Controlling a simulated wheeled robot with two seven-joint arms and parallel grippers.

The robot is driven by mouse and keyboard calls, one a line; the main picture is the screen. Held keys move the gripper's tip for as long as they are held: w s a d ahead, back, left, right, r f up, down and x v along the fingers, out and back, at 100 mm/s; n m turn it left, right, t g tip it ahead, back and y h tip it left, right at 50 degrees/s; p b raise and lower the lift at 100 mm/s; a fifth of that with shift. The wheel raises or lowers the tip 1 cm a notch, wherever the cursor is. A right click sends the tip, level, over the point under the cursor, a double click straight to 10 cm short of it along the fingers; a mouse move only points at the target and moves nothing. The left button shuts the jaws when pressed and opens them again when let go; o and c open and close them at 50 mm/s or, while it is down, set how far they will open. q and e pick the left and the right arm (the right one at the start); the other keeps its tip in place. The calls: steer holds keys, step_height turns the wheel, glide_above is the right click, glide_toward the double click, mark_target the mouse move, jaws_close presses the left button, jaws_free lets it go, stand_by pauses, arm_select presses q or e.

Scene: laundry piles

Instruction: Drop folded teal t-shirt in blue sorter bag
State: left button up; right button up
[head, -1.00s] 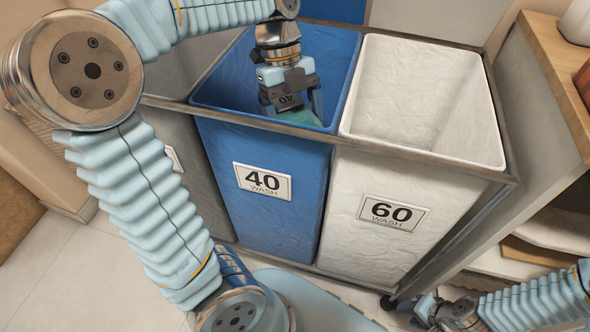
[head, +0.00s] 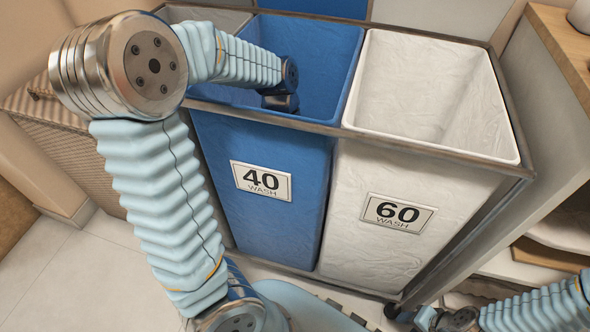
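The blue sorter bag (head: 277,190) hangs in the frame, marked "40 WASH". My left arm bends over its rim and reaches down inside. My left gripper is hidden in the bag behind the front rim, and only wrist parts show. The folded teal t-shirt is not visible, so I cannot tell whether the gripper holds it. My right gripper (head: 428,319) is low at the right, below the bags and away from them. It is partly cut off and its fingers are unclear.
A white bag (head: 375,235) marked "60 WASH" stands right of the blue one, its visible inside empty. A grey bag (head: 210,18) is to the left. The metal frame rim (head: 430,152) runs around the bags. A shelf unit (head: 560,45) stands at the right.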

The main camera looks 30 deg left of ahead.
arm_select(q)
steer(key=shift+f, duration=0.1)
steer(key=shift+f+b, duration=0.55)
steer(key=shift+b, duration=0.1)
steer(key=o, duration=1)
steer(key=shift+r+p, duration=0.4)
steer(key=p+v, duration=0.3)
steer(key=v, duration=0.9)
steer(key=shift+r, duration=0.2)
